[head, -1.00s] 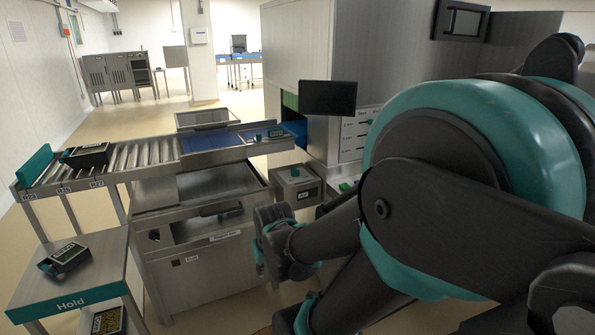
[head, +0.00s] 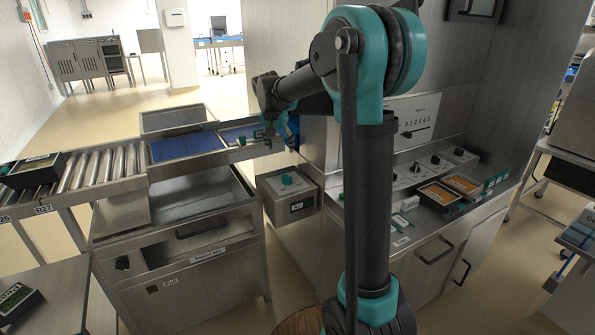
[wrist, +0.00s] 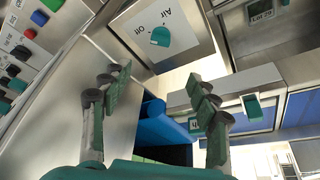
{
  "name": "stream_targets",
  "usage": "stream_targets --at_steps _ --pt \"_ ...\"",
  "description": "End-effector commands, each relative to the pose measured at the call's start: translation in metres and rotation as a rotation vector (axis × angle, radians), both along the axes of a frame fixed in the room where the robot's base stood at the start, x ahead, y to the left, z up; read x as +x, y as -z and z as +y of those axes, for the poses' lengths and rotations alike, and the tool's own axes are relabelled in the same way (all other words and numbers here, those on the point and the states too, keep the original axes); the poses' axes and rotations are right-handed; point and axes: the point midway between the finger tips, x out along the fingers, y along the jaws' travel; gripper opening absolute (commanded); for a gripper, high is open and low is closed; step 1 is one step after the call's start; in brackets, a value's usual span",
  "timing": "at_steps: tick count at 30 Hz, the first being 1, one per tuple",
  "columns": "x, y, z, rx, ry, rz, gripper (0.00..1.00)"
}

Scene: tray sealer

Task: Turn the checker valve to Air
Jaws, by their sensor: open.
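The valve is a teal knob (wrist: 160,36) on a white plate marked Air and Off, at the top of the wrist view. It sits on a grey metal box (head: 291,200), and the teal knob (head: 287,179) also shows on top of that box in the head view. I cannot tell which mark the knob points to. My gripper (wrist: 158,88) is open and empty, with its two green-padded fingers spread and apart from the knob. In the head view my gripper (head: 272,138) is above and behind the box, near the conveyor end.
A roller conveyor (head: 100,172) with a dark tray (head: 33,170) runs at left. A control panel with coloured buttons (wrist: 22,53) is at the wrist view's left. A counter (head: 425,230) with knobs and trays stands at right. A black-handled cabinet (head: 440,275) is below it.

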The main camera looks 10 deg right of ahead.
Motion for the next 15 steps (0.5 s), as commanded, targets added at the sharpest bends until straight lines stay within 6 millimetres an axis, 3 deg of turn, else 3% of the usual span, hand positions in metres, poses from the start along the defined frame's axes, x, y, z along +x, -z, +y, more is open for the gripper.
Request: stream_targets --at_steps 5,15 --pt "0.007 0.017 -0.004 0.001 0.002 0.000 0.60" --pt "0.029 0.078 -0.015 0.001 0.001 -0.001 0.60"
